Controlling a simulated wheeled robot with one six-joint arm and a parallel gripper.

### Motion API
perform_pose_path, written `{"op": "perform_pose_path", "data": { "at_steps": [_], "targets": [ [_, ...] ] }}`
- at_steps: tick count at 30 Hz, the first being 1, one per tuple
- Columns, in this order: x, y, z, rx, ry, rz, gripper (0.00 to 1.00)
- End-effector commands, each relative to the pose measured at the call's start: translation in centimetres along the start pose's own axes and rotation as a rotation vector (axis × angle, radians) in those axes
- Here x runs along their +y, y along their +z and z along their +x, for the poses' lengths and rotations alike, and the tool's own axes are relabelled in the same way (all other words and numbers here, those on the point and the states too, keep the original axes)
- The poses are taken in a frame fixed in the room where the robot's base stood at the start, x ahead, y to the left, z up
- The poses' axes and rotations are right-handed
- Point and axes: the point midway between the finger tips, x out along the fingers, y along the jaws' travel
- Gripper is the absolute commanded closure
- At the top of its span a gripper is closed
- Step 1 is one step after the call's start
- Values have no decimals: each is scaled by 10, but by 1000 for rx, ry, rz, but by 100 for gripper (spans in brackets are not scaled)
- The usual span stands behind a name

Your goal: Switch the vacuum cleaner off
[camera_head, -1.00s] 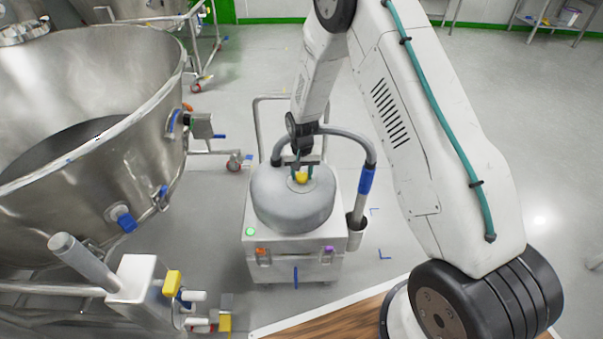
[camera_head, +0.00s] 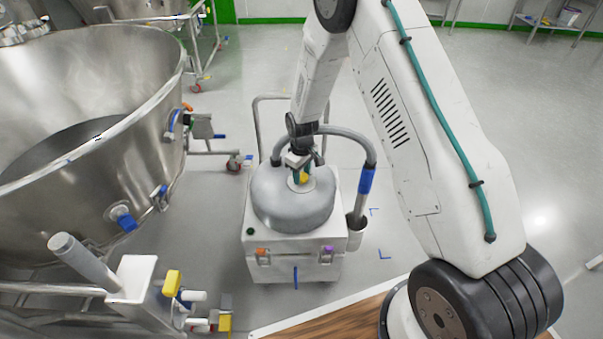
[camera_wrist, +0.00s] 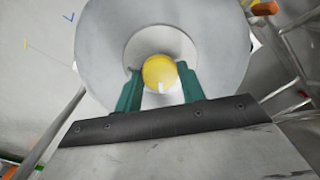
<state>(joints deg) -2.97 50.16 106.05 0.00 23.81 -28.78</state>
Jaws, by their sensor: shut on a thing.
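The vacuum cleaner (camera_head: 300,208) stands on the floor ahead of me, with a grey domed lid on a white boxy body. A yellow knob (camera_head: 304,178) sits in a pale round recess on top of the lid. It also shows in the wrist view (camera_wrist: 158,71). My gripper (camera_head: 301,173) points down at the lid and is shut on the yellow knob, with a teal finger on each side of it in the wrist view (camera_wrist: 160,88). A small round lamp (camera_head: 250,231) at the body's front left corner is dark.
A grey hose (camera_head: 362,146) with a blue cuff arches around the right side of the vacuum cleaner. A large steel bowl (camera_head: 130,165) stands close on the left. A steel frame with a yellow block (camera_head: 172,283) is at the lower left.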

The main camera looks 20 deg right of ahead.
Motion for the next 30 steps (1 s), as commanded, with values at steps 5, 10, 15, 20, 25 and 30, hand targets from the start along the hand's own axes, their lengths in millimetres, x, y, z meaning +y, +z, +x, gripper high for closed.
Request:
{"op": "perform_pose_path", "data": {
  "at_steps": [5,10,15,20,25,30],
  "targets": [
    [1,-1,-1,2,1,-65,83],
    [1,-1,-1,2,1,-96,83],
    [1,-1,-1,2,2,-106,83],
    [1,-1,-1,2,2,-106,83],
    [1,-1,-1,2,2,-106,47],
    [0,-1,-1,1,1,-105,39]
  ]
}}
